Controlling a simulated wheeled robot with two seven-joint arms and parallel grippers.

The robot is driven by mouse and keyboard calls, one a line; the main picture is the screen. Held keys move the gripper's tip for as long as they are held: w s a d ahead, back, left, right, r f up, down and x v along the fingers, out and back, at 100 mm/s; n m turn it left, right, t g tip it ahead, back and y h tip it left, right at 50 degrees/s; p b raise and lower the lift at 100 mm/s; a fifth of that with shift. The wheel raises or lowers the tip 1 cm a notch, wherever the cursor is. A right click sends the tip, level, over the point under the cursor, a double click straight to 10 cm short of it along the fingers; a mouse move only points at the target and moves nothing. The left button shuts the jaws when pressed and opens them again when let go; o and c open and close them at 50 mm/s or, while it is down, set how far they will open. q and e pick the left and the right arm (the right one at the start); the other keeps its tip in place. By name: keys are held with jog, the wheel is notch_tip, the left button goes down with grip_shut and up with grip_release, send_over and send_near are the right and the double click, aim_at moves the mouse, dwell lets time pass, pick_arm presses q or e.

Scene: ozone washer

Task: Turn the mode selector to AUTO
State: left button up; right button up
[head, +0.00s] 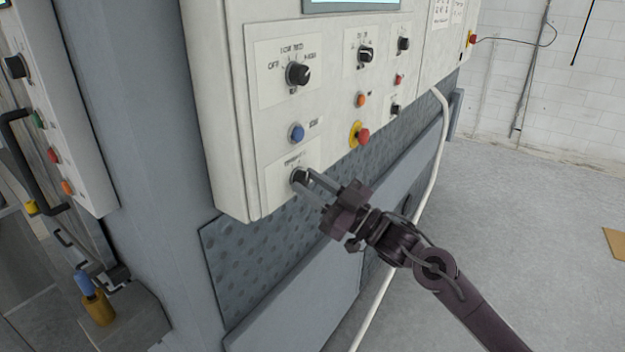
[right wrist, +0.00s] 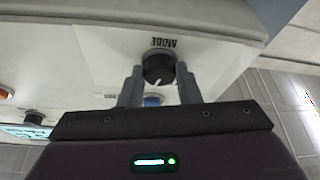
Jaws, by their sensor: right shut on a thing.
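The mode selector (head: 299,176) is a round black knob on a white label plate at the lower left corner of the control panel. In the right wrist view it shows as a black knob (right wrist: 158,69) with a pale pointer line, beside the upside-down word MODE. My right gripper (head: 307,180) reaches it from the lower right. In the right wrist view the fingers (right wrist: 158,78) stand on either side of the knob, shut on it. The position labels around the knob are too small or hidden to read. My left gripper is not in view.
A blue button (head: 296,132) sits just above the selector. A red emergency button on a yellow base (head: 361,135) and other black knobs (head: 298,74) are nearby on the panel. A white cable (head: 436,150) runs down at the right. Open floor lies to the right.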

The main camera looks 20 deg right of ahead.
jog(key=shift+r+m+t+h+p, duration=0.1)
jog(key=shift+m+t+h+p, duration=0.2)
jog(key=shift+m, duration=0.5)
jog(key=o, duration=1)
jog(key=shift+s, duration=0.1)
jog(key=shift+s+d+f, duration=0.15)
jog(key=shift+d+f, duration=0.05)
jog(key=shift+f, duration=0.15)
jog(key=b+v, duration=0.3)
jog(key=v, duration=0.4)
jog(key=shift+s+r, duration=0.1)
jog(key=shift+s, duration=0.05)
